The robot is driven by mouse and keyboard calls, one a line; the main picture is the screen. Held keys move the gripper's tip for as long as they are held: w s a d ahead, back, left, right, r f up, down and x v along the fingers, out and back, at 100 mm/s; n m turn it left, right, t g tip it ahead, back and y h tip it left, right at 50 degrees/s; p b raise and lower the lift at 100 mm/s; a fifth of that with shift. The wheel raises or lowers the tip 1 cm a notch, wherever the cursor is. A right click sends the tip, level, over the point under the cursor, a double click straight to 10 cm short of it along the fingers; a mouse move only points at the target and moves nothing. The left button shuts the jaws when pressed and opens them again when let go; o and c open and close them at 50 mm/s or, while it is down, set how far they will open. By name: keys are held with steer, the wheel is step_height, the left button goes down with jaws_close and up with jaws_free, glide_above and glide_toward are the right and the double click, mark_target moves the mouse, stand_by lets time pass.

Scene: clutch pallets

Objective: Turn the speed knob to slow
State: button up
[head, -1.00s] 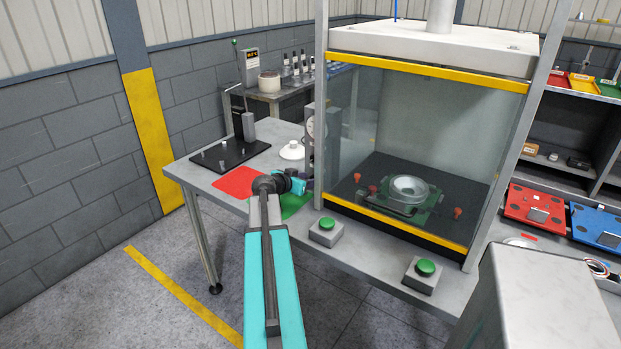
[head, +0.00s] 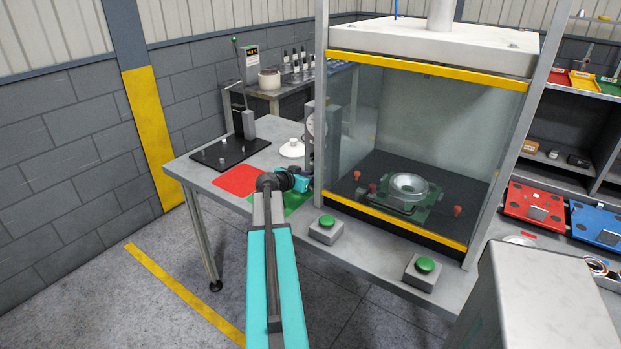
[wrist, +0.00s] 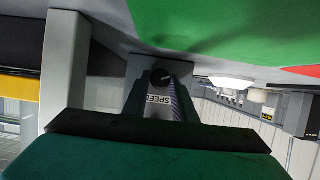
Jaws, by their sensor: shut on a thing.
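The speed knob (wrist: 162,77) is a small dark round knob on a grey panel, with a white "SPEED" label (wrist: 158,99) upside down beside it in the wrist view. My gripper (wrist: 161,84) is at the knob, its two dark fingers on either side and closed on it. In the head view my gripper (head: 309,183) is at the lower part of the grey gauge column (head: 319,150), left of the press; the knob is hidden there. I cannot read which setting the knob points to.
A glass-fronted press (head: 428,72) stands right of my gripper. Two green push buttons (head: 326,221) (head: 425,265) sit along the table's front edge. Red (head: 237,181) and green (head: 296,201) mats lie beside my wrist. A white lidded object (head: 291,149) stands behind.

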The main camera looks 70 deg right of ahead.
steer(key=shift+w, duration=0.1)
steer(key=n+b, duration=0.1)
steer(key=b, duration=0.1)
steer(key=n+g+b, duration=0.1)
steer(key=b, duration=0.1)
steer(key=shift+w+d+f+g, duration=0.1)
steer(key=shift+w+f+g, duration=0.05)
steer(key=shift+g, duration=0.15)
steer(key=shift+n+y+b, duration=0.3)
steer(key=shift+n+b, duration=0.15)
steer(key=shift+n, duration=0.05)
steer(key=o, duration=1)
steer(key=shift+o, duration=0.2)
steer(key=b+v, duration=0.2)
steer(key=v, duration=1.2)
steer(key=shift+w, duration=0.1)
